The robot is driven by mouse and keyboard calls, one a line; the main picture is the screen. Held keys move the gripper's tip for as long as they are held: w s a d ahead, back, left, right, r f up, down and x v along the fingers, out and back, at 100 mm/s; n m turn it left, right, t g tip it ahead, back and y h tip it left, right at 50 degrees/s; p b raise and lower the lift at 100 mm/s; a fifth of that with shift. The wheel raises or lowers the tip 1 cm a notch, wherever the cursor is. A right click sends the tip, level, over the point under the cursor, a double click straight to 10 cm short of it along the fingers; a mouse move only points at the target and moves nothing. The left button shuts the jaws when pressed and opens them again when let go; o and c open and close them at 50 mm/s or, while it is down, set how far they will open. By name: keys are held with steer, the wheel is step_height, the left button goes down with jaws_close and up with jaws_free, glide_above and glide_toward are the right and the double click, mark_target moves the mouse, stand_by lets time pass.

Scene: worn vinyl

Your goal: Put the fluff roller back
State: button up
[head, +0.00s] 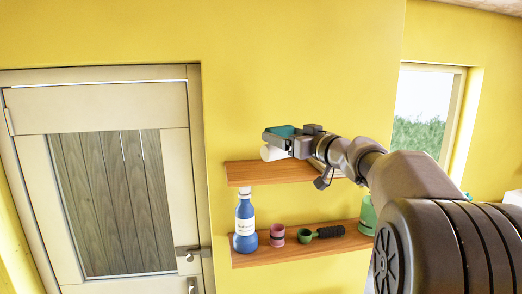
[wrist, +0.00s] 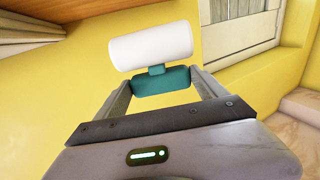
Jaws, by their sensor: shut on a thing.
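The fluff roller has a white roll (wrist: 152,45) and a teal handle part (wrist: 162,82). In the wrist view, the teal part sits between the two fingers of my gripper (wrist: 160,88), and the roll lies crosswise beyond the fingertips. In the head view, the teal part (head: 280,131) shows at the end of my gripper (head: 292,143), with the white roll (head: 271,153) below it. The roller is by the left part of the upper wooden shelf (head: 258,176). I cannot tell whether the roll touches the shelf.
A lower shelf (head: 290,253) holds a blue bottle (head: 245,225), a pink ring-shaped item (head: 277,236), a green item with a black handle (head: 322,233) and a green container (head: 367,214). A door (head: 110,105) stands left; a window (head: 425,108) is right. The upper shelf's visible left part looks clear.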

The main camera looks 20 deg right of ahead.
steer(key=w+a+f, duration=0.1)
steer(key=w, duration=0.1)
steer(key=w+a+f, duration=0.1)
steer(key=f, duration=0.1)
steer(key=w+a+f, duration=0.1)
steer(key=w+a, duration=0.1)
steer(key=shift+w+f, duration=0.25)
steer(key=shift+w, duration=0.1)
steer(key=shift+w+d+f, duration=0.1)
steer(key=shift+w+d, duration=0.1)
steer(key=shift+d, duration=0.05)
steer(key=shift+f, duration=0.15)
steer(key=o, duration=1.4)
steer(key=shift+s+a, duration=0.1)
steer(key=shift+a, duration=0.05)
steer(key=shift+c, duration=0.2)
